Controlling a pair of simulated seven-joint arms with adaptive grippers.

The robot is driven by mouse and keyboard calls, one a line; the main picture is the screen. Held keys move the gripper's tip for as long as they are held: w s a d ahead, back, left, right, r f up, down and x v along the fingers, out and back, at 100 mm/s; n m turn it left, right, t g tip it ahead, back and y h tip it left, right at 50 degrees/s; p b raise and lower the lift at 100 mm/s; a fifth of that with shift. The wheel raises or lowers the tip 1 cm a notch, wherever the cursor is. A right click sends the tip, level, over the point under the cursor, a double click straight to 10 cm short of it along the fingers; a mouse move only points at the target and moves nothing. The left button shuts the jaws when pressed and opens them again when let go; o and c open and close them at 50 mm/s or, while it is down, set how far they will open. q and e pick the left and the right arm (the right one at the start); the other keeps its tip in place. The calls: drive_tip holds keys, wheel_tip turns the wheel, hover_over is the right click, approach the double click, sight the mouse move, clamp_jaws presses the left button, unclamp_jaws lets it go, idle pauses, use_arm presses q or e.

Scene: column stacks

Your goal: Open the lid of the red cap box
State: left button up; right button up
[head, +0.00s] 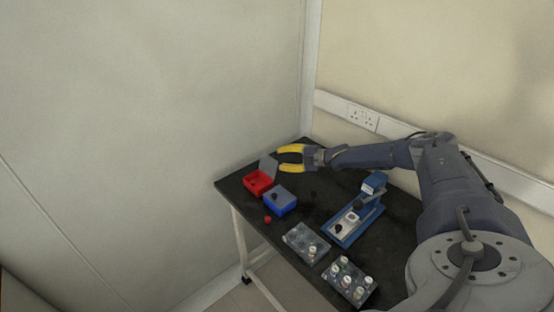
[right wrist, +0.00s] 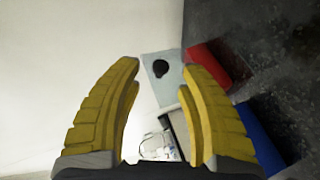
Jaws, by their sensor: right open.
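The red cap box (head: 259,183) stands at the far left of the table, its inside open to view. Its grey lid (head: 268,167) is raised and tilted up along the box's far right side. In the right wrist view the lid (right wrist: 153,91) with its black knob (right wrist: 161,68) shows between the fingers, beside the red box (right wrist: 212,62). My right gripper (head: 279,158) is open with yellow fingers, just beyond the lid. It also shows open and empty in the right wrist view (right wrist: 160,70); contact with the lid cannot be told. My left gripper is not in view.
A blue box (head: 280,203) with a grey lid and dark knob stands close beside the red box. A small red ball-like piece (head: 267,219) lies near it. A blue press-like device (head: 358,215) and two trays (head: 296,235) (head: 361,298) with vials stand nearer. Walls border the table.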

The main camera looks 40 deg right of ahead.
drive_tip(key=v, duration=0.8)
drive_tip(key=shift+s+d, duration=0.2)
drive_tip(key=shift+s, duration=0.05)
